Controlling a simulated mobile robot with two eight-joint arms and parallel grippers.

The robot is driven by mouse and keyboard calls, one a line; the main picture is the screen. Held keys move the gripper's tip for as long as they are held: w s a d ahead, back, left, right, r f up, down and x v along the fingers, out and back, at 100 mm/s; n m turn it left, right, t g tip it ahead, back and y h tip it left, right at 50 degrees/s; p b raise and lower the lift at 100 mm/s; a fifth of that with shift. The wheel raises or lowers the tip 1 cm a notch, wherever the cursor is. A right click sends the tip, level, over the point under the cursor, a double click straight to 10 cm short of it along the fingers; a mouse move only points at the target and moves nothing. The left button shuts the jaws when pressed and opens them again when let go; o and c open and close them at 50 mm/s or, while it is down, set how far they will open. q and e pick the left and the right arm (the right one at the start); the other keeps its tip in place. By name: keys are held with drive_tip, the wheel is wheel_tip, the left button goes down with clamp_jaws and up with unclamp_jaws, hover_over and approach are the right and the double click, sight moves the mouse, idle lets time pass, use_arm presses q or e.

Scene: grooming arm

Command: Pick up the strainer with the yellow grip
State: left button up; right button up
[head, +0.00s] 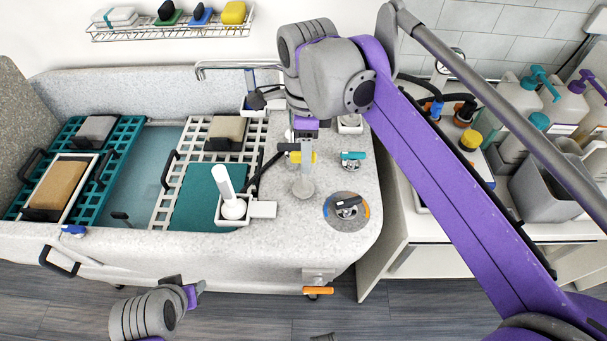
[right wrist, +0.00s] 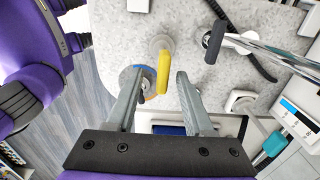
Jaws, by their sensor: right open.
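The strainer's yellow grip (head: 309,157) shows in the head view on the grey speckled counter, partly hidden by my right gripper (head: 304,150). In the right wrist view the yellow grip (right wrist: 164,72) stands up between the tips of my open right gripper (right wrist: 159,78), closer to the right finger. I cannot tell whether that finger touches it. A pale round part shows just beyond the grip. My left gripper (head: 197,289) is low at the left in the head view, away from the strainer; its jaw gap is not clear.
A teal-gripped piece (head: 353,156) and a black-gripped piece (head: 348,199) on a blue-orange ring stand to the right on the counter. A black handle on a chrome rod (right wrist: 214,42) lies right of the fingers. White and teal racks with blocks fill the tub at left.

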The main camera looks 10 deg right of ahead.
hover_over(303, 187)
drive_tip(key=shift+w+d+f, duration=0.1)
drive_tip(key=shift+w+f, duration=0.05)
drive_tip(key=shift+f, duration=1.2)
drive_tip(key=shift+w+f, duration=0.1)
drive_tip(key=shift+f, duration=1.25)
clamp_jaws()
